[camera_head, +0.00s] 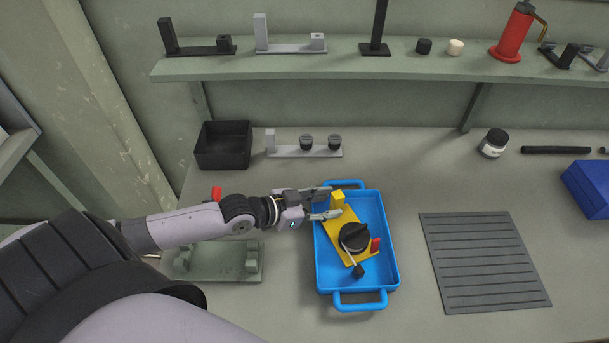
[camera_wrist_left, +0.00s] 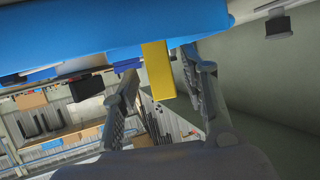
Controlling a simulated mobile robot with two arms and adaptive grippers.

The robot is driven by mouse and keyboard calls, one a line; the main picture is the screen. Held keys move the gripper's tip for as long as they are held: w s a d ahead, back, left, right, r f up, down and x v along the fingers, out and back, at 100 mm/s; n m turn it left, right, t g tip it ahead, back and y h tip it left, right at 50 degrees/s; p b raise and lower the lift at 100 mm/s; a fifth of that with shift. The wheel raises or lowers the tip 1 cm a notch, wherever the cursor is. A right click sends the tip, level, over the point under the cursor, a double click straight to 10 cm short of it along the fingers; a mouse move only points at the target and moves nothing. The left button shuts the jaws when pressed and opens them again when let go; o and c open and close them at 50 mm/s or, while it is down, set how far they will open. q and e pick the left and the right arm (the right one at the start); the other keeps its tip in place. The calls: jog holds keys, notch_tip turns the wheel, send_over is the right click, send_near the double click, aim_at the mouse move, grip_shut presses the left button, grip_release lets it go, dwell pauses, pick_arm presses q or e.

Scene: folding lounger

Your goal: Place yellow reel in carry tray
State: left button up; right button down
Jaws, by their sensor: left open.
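The yellow reel (camera_head: 345,232) has a yellow base plate with an upright yellow block at its upper end, a black round spool, a crank with a black knob and a small red part. It lies slantwise inside the blue carry tray (camera_head: 388,262), which has a handle at each end. My left gripper (camera_head: 332,203) is open at the tray's upper left, with its fingers beside the yellow block. In the left wrist view the yellow block (camera_wrist_left: 158,70) shows between the open fingers, with the blue tray (camera_wrist_left: 120,28) across the top. My right gripper is not in view.
A grey ribbed mat (camera_head: 483,262) lies right of the tray. A black bin (camera_head: 223,145) and a grey stand with dark knobs (camera_head: 303,151) are behind. A green fixture (camera_head: 212,262) sits under my left arm. A blue box (camera_head: 588,188) is far right. A shelf (camera_head: 290,68) runs above.

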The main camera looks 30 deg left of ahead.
pick_arm(q)
jog(key=p+v, duration=0.5)
jog(key=v, duration=0.3)
jog(key=shift+s+r, duration=0.2)
jog(key=shift+s, duration=0.1)
jog(key=shift+a+f, duration=0.1)
